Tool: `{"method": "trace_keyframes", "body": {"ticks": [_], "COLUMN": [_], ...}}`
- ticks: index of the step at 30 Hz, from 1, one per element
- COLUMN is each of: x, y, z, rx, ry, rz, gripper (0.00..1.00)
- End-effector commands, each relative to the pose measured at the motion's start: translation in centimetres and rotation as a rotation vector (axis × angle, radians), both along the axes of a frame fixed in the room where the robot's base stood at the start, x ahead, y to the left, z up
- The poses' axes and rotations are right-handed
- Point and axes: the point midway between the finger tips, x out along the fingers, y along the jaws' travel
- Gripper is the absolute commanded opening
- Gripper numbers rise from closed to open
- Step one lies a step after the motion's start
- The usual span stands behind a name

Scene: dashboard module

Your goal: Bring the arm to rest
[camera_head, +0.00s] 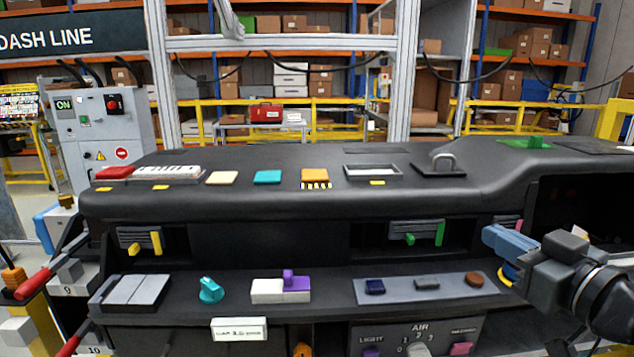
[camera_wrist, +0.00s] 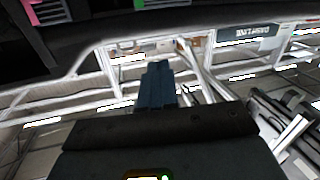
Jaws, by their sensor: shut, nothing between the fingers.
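My gripper (camera_head: 492,236) is at the right of the head view, at the end of my dark arm. Its blue fingers point left, in front of the dashboard (camera_head: 230,200) and just below the right-hand vent. In the wrist view my gripper (camera_wrist: 157,68) shows its blue fingers together with nothing between them. The wrist view looks upside down, with the dashboard (camera_wrist: 85,45) at the upper left. I cannot tell the exact gap between the fingers and the dashboard face.
A lower shelf holds a teal knob (camera_head: 210,290), a white and purple block (camera_head: 280,288) and a panel (camera_head: 400,287) with small buttons. A dark opening (camera_head: 580,205) lies behind my arm. A grey control box (camera_head: 100,125) stands at the left.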

Motion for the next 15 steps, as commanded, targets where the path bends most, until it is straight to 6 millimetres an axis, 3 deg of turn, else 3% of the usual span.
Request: {"method": "trace_keyframes", "body": {"ticks": [1, 8, 15], "x": [-0.6, -4.1, -10.4], "y": [1.3, 4.3, 6.9], "z": [-1.1, -5.6, -11.4], "rx": [0.063, 0.274, 0.398], "ry": [-0.002, 0.003, 0.061], "rz": [-0.018, -0.14, -0.269], "gripper": [0.0, 0.0, 0.0]}}
